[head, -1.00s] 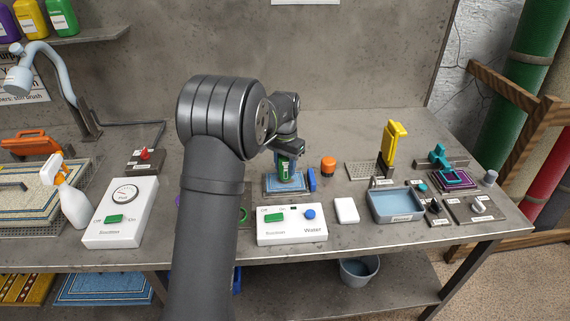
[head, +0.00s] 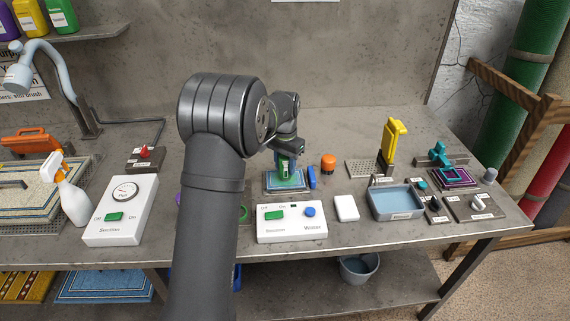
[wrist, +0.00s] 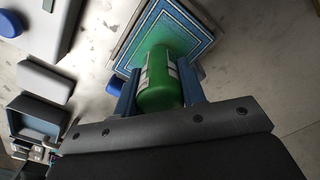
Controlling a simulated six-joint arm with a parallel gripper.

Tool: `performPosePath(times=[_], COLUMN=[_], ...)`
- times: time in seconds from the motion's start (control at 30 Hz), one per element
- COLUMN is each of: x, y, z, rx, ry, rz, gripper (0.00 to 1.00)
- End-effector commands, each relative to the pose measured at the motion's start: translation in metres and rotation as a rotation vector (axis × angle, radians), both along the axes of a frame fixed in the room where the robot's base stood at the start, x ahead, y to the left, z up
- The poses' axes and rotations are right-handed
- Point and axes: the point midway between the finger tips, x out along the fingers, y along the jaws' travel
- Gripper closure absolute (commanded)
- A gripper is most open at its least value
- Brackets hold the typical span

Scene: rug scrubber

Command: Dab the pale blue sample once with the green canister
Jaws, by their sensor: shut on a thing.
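My gripper (wrist: 158,92) is shut on the green canister (wrist: 160,88), one finger on each side of it. In the head view my gripper (head: 285,166) holds the green canister (head: 285,169) over a blue-bordered sample (head: 271,187) on the bench. In the wrist view the canister's far end points at the sample (wrist: 195,27), and a green tint lies on the sample around that end. Whether the canister touches the sample or hovers just above it I cannot tell. My arm hides part of the bench left of the sample.
A blue clip-like piece (head: 311,177) stands at the sample's right edge, with an orange-capped item (head: 328,163) behind it. A white Suction/Water box (head: 292,222) stands in front. A rinse tray (head: 396,202) and yellow tool (head: 391,145) are to the right.

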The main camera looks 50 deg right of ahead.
Motion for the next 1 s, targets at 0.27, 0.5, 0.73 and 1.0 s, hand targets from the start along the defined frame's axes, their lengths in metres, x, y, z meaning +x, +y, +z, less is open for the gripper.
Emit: performPosePath(times=[0.27,0.5,0.73,1.0], x=[0.000,0.000,0.000,0.000], y=[0.001,0.000,0.000,0.000], z=[-0.002,0.005,0.022,0.041], rx=[0.003,0.003,0.000,0.001], ry=[0.001,0.001,0.000,0.000], rz=[0.000,0.000,0.000,0.000], gripper=[0.83,0.83,0.83,0.83])
